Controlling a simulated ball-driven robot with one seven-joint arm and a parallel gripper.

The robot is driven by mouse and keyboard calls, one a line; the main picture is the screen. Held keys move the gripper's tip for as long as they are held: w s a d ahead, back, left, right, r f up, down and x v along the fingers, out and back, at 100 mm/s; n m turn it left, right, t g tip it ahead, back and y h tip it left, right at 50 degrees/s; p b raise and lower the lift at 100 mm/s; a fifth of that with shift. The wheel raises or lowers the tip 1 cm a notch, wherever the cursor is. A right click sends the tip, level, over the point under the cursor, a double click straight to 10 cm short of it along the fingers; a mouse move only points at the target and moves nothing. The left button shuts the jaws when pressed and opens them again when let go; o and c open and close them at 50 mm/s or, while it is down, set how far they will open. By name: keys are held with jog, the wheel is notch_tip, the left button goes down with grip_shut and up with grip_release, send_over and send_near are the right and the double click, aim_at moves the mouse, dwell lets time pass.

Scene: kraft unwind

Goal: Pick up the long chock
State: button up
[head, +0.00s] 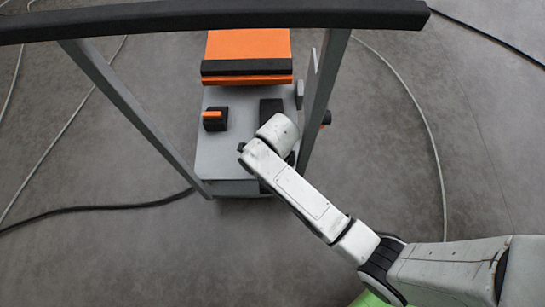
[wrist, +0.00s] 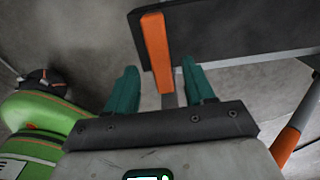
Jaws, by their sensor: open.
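My gripper (wrist: 158,70) is open, with its two teal fingers apart and nothing held between them. In the wrist view, an orange bar (wrist: 155,48) on a long dark body (wrist: 230,35) lies beyond the fingertips, in line with the gap between them. This may be the long chock, but I cannot tell for sure. In the head view, a dark block (head: 270,107) lies on the grey deck just beyond my arm's end, partly covered by it. A shorter black block with an orange strip (head: 214,119) sits to its left. My fingers are hidden in the head view.
The grey deck (head: 222,152) of a cart carries an orange box (head: 248,46) at its far end. A dark rail (head: 200,15) on slanting grey posts (head: 132,112) crosses above it. Cables (head: 110,208) lie on the floor, which is otherwise open to both sides.

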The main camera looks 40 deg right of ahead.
jog(key=f, duration=0.1)
jog(key=f+b, duration=0.1)
jog(key=f, duration=0.1)
jog(key=f+b, duration=0.1)
jog(key=shift+w+a+f, duration=0.15)
jog(key=shift+w+f, duration=0.1)
jog(key=shift+f, duration=0.1)
jog(key=shift+c, duration=0.2)
jog(key=shift+r, duration=0.1)
grip_shut()
